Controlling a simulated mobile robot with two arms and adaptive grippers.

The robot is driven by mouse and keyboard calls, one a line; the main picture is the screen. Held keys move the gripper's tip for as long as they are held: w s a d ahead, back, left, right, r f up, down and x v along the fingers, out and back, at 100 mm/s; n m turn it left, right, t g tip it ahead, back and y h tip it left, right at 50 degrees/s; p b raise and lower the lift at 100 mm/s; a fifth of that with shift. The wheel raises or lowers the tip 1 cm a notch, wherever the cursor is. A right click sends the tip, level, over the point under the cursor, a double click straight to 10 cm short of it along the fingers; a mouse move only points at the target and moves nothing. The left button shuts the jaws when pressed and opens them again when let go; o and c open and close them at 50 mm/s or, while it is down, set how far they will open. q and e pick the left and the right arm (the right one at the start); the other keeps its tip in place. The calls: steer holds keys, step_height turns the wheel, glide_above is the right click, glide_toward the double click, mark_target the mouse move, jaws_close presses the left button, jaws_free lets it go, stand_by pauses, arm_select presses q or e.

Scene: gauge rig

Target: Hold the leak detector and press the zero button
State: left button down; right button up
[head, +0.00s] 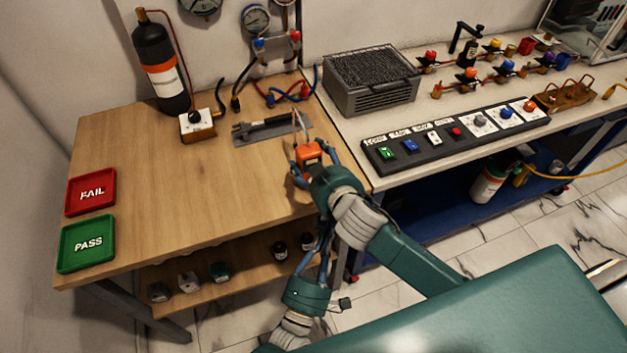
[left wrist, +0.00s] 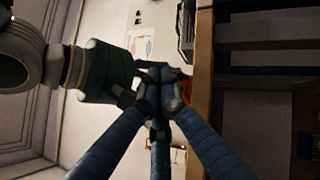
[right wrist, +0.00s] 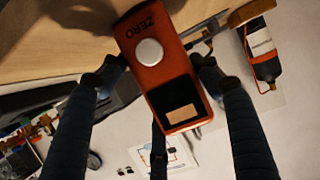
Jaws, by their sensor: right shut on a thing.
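The leak detector (head: 309,152) is a small orange device with a thin probe on top, in the head view. My right gripper (head: 308,168) is shut on it and holds it over the wooden bench's right edge. In the right wrist view the detector (right wrist: 161,77) shows its face between the fingers, with a white round zero button (right wrist: 149,52) under the word ZERO and a dark screen. Nothing covers the button. My left gripper (head: 325,238) is lower, below my right wrist. In the left wrist view its fingertips (left wrist: 159,103) are drawn together and look empty; a bit of orange shows beyond.
A black button panel (head: 455,137) stands at right. The bench's middle is clear.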

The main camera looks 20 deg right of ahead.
arm_select(q)
steer(key=shift+s+d+r+n+t, duration=0.15)
steer(key=shift+r+n+t, duration=0.15)
steer(key=shift+r, duration=0.4)
steer(key=shift+w, duration=4.4)
steer(key=shift+w, duration=0.45)
steer(key=shift+w, duration=0.45)
steer(key=shift+s, duration=0.9)
